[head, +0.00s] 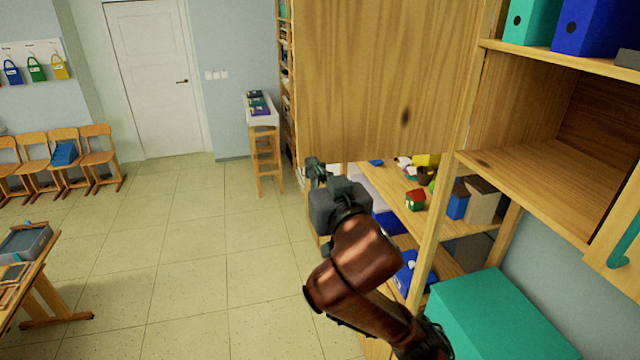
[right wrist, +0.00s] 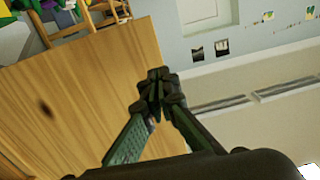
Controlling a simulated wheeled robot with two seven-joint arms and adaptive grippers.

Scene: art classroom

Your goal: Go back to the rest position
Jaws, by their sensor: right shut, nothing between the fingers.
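My right gripper (head: 316,172) is in the middle of the head view, at the end of my brown arm, in front of the lower edge of a large wooden cabinet door (head: 385,75). In the right wrist view its fingers (right wrist: 156,88) meet at the tips, and nothing shows between them. The wooden door (right wrist: 85,95) fills the left of that view behind the fingers. I cannot tell whether the gripper touches the door. My left gripper is in neither view.
Open shelves (head: 530,190) stand close on the right, with toys and boxes on the lower boards. A teal box (head: 500,315) is at the lower right. A tall stool (head: 265,155) stands behind on the left.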

